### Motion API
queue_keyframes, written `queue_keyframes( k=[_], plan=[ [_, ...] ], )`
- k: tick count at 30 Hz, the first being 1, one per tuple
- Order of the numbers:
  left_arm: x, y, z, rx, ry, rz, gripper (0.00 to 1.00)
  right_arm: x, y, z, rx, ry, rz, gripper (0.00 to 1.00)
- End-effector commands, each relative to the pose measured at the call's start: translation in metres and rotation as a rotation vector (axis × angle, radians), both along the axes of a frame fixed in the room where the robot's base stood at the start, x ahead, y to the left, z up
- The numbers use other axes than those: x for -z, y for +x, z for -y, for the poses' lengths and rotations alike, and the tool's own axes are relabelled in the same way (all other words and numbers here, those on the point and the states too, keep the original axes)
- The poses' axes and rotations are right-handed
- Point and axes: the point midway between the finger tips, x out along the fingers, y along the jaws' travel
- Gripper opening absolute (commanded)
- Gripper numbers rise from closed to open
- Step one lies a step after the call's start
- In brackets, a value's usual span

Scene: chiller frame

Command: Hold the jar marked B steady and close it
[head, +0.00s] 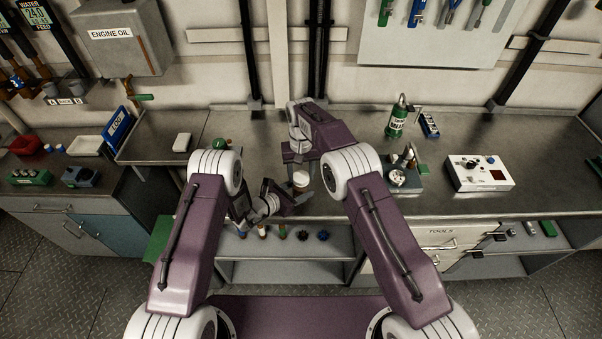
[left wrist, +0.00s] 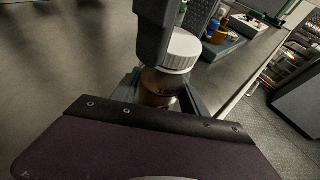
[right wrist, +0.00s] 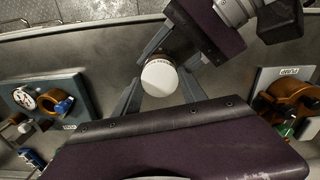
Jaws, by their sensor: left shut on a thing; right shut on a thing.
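The jar (head: 301,180) has a white lid and an amber body, with a label too small to read surely. It stands upright near the bench's front edge. In the left wrist view my left gripper (left wrist: 160,98) is shut on its amber body (left wrist: 157,82), below the white lid (left wrist: 181,48). In the right wrist view my right gripper (right wrist: 160,88) has one finger on each side of the lid (right wrist: 160,77), shut on it. The lid sits on top of the jar; whether it is fully tightened cannot be told.
A green canister (head: 396,120) and a white control box (head: 479,173) stand on the bench to the right. A small white block (head: 182,142) lies to the left. Shelves with small items lie below the front edge. The bench behind my grippers is mostly clear.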

Motion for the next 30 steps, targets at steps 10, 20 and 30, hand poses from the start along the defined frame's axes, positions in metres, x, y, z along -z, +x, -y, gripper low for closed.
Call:
queue_keyframes(
  k=[10,20,30],
  plan=[
    [-0.0001,-0.0003,0.0003,0.001,0.000,0.000,0.00,0.0004,0.0006,0.0004,1.117,0.000,0.000,0.00],
    [0.0000,-0.0004,0.0004,0.002,0.000,0.000,0.00,0.0004,0.0007,0.0008,1.340,0.001,0.001,0.66],
    [-0.0001,-0.0003,0.0003,0.001,0.000,0.000,0.00,0.0000,0.0005,0.0006,1.338,0.000,0.000,0.74]
  ],
)
